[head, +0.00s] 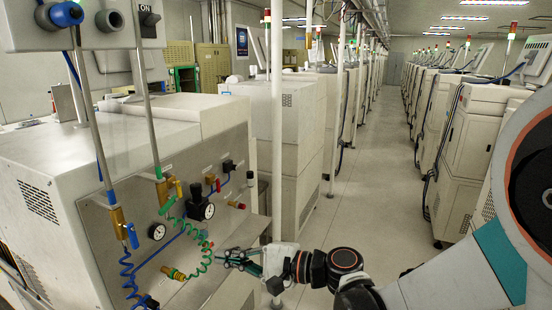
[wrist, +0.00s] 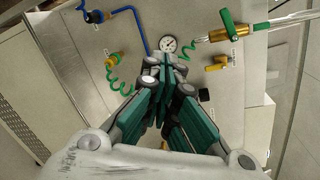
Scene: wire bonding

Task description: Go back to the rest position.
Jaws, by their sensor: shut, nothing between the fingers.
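My gripper (head: 226,258) is in front of the machine's side panel (head: 180,180) in the head view, near the green coiled hose (head: 206,248). In the wrist view my gripper (wrist: 165,62) has its green and grey fingers drawn together, with nothing seen between them. The fingertips appear over the panel near a round gauge (wrist: 169,44). I cannot tell whether they touch anything. My arm reaches in from the right in the head view.
The panel carries a black regulator with a gauge (head: 208,211), another gauge (head: 157,232), brass valves and a blue coiled hose (head: 128,275). A white post (head: 277,120) stands behind my gripper. The aisle floor (head: 370,160) between the machine rows is clear.

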